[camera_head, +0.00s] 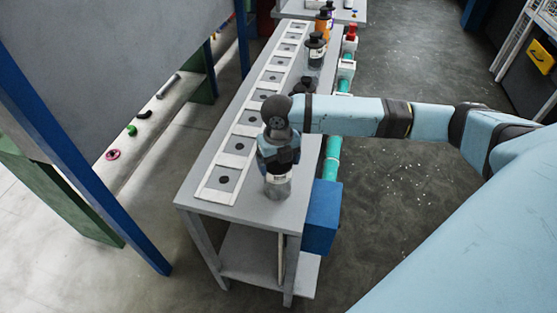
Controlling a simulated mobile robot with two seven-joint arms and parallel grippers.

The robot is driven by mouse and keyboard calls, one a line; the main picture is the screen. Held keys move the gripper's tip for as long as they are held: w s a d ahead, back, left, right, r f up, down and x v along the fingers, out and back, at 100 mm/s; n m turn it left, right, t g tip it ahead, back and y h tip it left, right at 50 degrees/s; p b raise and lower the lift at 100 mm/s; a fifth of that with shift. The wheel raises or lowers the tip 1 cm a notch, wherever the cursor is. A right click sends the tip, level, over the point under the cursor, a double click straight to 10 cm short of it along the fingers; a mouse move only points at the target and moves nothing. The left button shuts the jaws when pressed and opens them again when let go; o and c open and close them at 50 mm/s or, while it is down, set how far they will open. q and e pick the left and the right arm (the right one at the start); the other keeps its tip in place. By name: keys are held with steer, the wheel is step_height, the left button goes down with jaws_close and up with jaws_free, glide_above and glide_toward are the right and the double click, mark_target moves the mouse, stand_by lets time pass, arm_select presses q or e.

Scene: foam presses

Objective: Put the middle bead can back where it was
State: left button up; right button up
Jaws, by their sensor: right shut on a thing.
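My right gripper (278,160) comes in from the right and points down over the near end of the grey bench (262,212). It is shut on a clear-grey bead can (277,188) with a pale label. The gripper hides the can's top, and I cannot tell whether its base touches the bench. A can with a black lid (315,50) stands farther back on the bench. Another dark lid (304,85) shows just behind my right arm, partly hidden. An orange can (323,24) stands beyond them. My left gripper is not in view.
A pale strip (205,192) of several square places with dark dots runs along the bench's left side. Teal pipe (332,165) and a blue box (322,215) lie along its right side. A large grey panel (110,60) with blue posts stands at left. Open floor lies right.

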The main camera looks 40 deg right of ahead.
steer(key=o, duration=1.4)
steer(key=shift+f, duration=0.1)
step_height(320, 180, up, 11)
steer(key=shift+r+b, duration=0.1)
steer(key=shift+b, duration=0.55)
steer(key=shift+r, duration=0.6)
steer(key=shift+f, duration=0.1)
